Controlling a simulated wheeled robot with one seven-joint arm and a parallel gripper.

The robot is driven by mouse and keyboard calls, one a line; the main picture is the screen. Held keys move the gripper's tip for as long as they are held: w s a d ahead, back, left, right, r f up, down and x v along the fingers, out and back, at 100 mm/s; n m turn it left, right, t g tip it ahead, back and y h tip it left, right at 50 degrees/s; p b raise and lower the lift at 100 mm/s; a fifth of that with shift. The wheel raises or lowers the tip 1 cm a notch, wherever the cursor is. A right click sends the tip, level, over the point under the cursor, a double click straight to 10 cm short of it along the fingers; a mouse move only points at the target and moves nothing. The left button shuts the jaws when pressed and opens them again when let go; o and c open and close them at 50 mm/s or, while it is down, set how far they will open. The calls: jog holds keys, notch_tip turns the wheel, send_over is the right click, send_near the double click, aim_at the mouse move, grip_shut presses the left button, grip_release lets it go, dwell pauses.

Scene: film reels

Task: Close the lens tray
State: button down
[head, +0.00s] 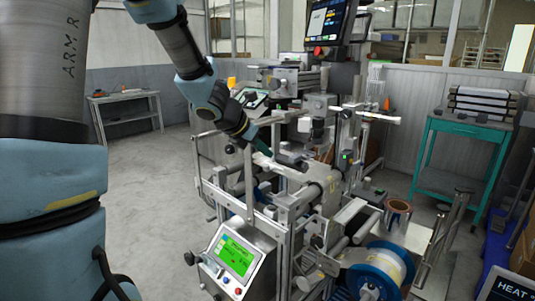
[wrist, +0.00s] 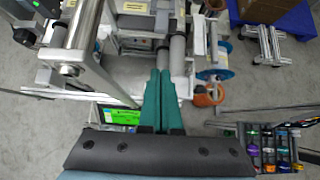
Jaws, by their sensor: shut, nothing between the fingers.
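My gripper (wrist: 163,80) shows in the wrist view with its two green fingers together and nothing between them. In the head view my gripper (head: 265,150) hangs over the upper left part of the film machine (head: 318,185), near its metal rails. I cannot tell whether it touches the machine. No part is clearly recognisable as the lens tray. A dark compartmented tray (wrist: 268,147) with several small coloured items shows at the lower right of the wrist view, apart from my fingers. I cannot tell whether it is the lens tray.
The machine has a green-lit control panel (head: 236,256), a blue-rimmed reel (head: 375,275) and a dark monitor (head: 328,20). A teal cart (head: 470,127) stands at the right and a grey table (head: 125,97) at the back left. The floor (head: 150,190) left of the machine is clear.

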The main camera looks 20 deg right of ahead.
aim_at(301, 156)
jog(key=w+d+f, duration=0.4)
jog(key=d+f, duration=0.1)
jog(key=d, duration=0.3)
jog(key=shift+w+f+p, duration=0.2)
jog(key=shift+f+p, duration=0.05)
jog(key=shift+p, duration=0.15)
jog(key=shift+d, duration=0.1)
